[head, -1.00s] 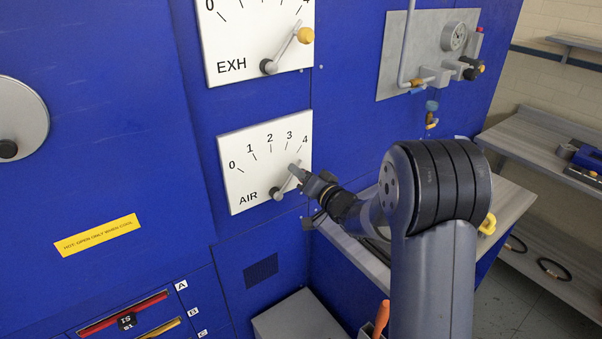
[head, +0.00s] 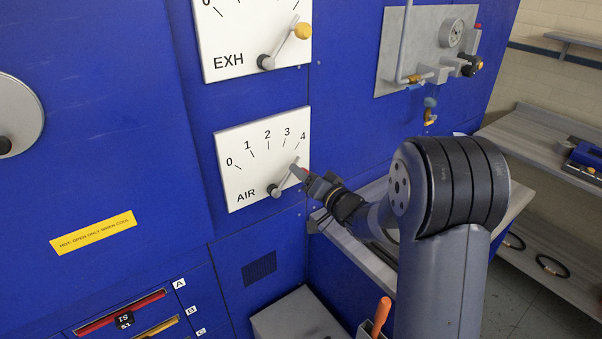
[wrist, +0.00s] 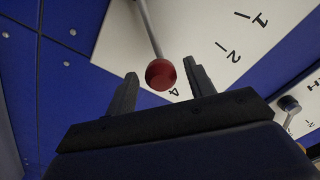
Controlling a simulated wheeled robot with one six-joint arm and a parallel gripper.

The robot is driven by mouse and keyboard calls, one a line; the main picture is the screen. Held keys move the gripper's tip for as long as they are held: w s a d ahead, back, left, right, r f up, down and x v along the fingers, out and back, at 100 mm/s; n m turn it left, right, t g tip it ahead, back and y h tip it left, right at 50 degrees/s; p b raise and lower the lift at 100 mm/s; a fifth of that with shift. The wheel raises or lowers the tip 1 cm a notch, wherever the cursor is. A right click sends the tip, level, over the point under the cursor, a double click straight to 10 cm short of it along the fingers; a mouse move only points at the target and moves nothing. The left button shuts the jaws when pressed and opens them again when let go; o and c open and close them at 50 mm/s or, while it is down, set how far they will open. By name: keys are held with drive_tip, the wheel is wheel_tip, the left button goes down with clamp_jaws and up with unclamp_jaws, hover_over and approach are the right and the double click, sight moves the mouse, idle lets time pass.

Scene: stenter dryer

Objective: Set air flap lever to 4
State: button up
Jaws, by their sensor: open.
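The AIR dial plate (head: 245,180) is white, with marks 0 to 4, on the blue machine wall. Its lever (head: 285,177) runs from a dark pivot up and right, pointing at or close to the 4 mark. In the wrist view the lever rod (wrist: 149,28) ends in a red knob (wrist: 161,74), with the 4 just beside it. My gripper (head: 301,171) is at the lever's outer end. In the wrist view my gripper (wrist: 162,88) is open, one finger on each side of the knob, with visible gaps. In the head view my gripper partly hides the knob.
The EXH dial (head: 250,40) with a yellow-knobbed lever (head: 302,31) is just above. A gauge panel (head: 425,55) is at upper right. A grey bench (head: 365,250) lies below my arm, with an orange handle (head: 381,312) near it. Shelves (head: 545,150) stand at right.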

drive_tip(key=b+v, duration=0.1)
drive_tip(key=v, duration=0.7)
drive_tip(key=shift+d, duration=0.1)
drive_tip(key=p+x, duration=0.2)
drive_tip(key=x, duration=0.8)
drive_tip(key=shift+w+a, duration=0.2)
drive_tip(key=shift+a, duration=0.1)
drive_tip(key=shift+r, duration=0.1)
drive_tip(key=shift+s, duration=0.1)
